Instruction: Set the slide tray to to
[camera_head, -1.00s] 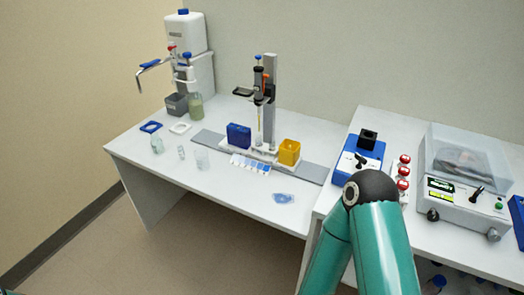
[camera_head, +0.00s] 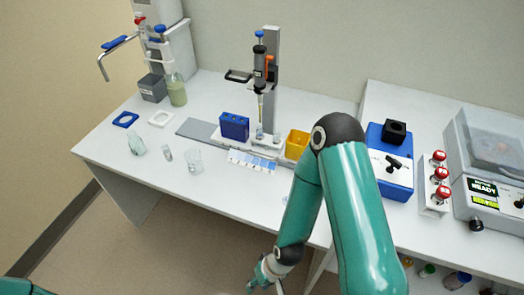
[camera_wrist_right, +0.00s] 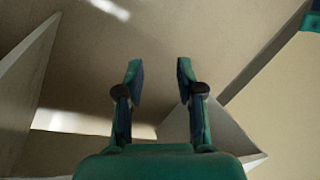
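A flat tray with a row of white and blue patches (camera_head: 252,161), which looks like the slide tray, lies on the white bench in front of the pipette stand. Nothing holds it. My right gripper (camera_head: 267,274) is low in the head view, in front of the bench's front edge and well apart from the tray. In the right wrist view its two fingers (camera_wrist_right: 160,68) are spread with nothing between them. My left gripper is not in view. My right arm hides part of the bench to the right of the tray.
Behind the tray stand a blue box (camera_head: 235,126), a pipette on its stand (camera_head: 271,80) and a yellow container (camera_head: 297,144). A blue device (camera_head: 390,172) and red-topped knobs (camera_head: 438,176) are on the right bench.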

